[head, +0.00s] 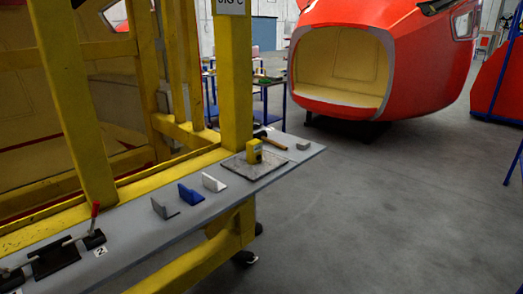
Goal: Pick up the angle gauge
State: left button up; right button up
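Neither of my grippers shows in the head view.
The grey shelf (140,247) runs along a yellow jig frame (236,80). Grey (164,209), blue (190,194) and white (213,183) angled pieces stand left of the plate. A hammer (271,143) and a grey block (303,145) lie behind and right.

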aim_at(254, 148)
jog(key=i+l, duration=0.2)
jog(key=i, duration=0.2)
jog(key=i+l+u, duration=0.1)
jog(key=u, duration=0.25)
jog(key=i+l+u, duration=0.15)
jog(key=u, duration=0.2)
jog(key=i+l+u, duration=0.1)
jog(key=u, duration=0.25)
